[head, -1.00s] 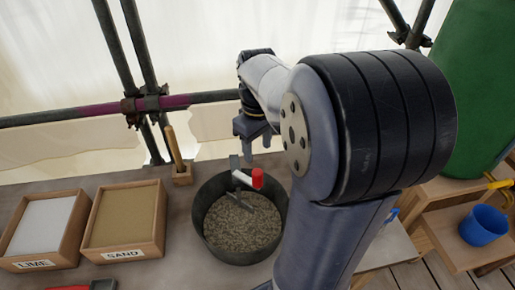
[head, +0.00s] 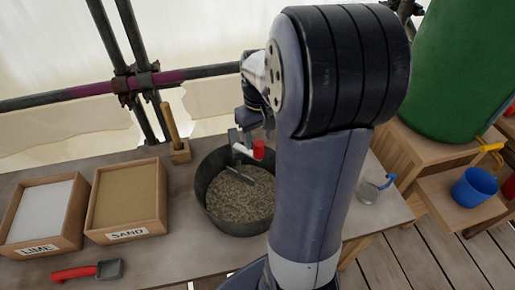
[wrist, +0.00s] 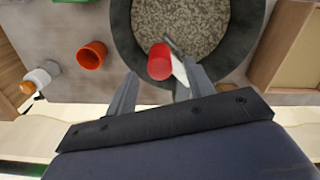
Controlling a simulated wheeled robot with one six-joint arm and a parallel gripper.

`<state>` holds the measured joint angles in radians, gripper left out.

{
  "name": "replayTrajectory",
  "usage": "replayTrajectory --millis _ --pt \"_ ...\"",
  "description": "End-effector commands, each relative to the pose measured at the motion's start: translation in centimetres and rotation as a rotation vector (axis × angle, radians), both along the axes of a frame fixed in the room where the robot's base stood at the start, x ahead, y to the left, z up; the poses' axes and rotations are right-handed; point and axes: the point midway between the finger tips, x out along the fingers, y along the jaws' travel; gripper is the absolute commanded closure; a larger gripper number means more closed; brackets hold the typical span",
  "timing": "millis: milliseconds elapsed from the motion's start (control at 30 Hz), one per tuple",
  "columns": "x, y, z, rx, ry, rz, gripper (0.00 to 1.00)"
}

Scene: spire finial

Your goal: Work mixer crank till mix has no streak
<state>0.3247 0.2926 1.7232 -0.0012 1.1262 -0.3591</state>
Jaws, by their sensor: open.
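The mixer is a dark round tub (head: 208,207) on the bench, holding grey-beige speckled mix (head: 238,203). No clear streak shows in the visible mix. Its crank has a pale arm (head: 242,150) and a red knob (head: 258,149), with a grey paddle (head: 240,176) reaching into the mix. My gripper (head: 252,122) is above the crank in the head view, partly hidden by my arm. In the wrist view my gripper (wrist: 161,82) is open, with the red knob (wrist: 159,62) between and slightly beyond its fingertips, nearer the right finger. Contact cannot be told.
Boxes of lime (head: 24,246) and sand (head: 94,232) stand left, with a red-handled scoop (head: 88,271) before them. A wooden-handled tool (head: 171,130) stands behind. The wrist view shows an orange cup (wrist: 91,56).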

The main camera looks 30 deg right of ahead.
Motion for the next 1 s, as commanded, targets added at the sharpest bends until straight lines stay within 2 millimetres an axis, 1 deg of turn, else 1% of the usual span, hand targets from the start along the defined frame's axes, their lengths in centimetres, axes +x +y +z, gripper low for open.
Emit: replayTrajectory --millis 33,100,200,300,433,700,1000 --pt "-0.1 0.0 -1.1 0.002 0.005 0.0 0.49" --pt "-0.1 0.0 -2.3 0.002 0.004 0.001 0.49" --pt "-0.1 0.0 -3.7 0.001 0.004 0.001 0.49" --pt "0.0 0.0 -4.7 0.001 0.002 0.001 0.49" --pt "0.0 0.0 -5.3 0.0 0.0 0.001 0.49" --pt "0.0 0.0 -5.4 0.0 -0.001 0.001 0.5" --pt "0.0 0.0 -5.4 0.0 -0.001 0.001 0.75"
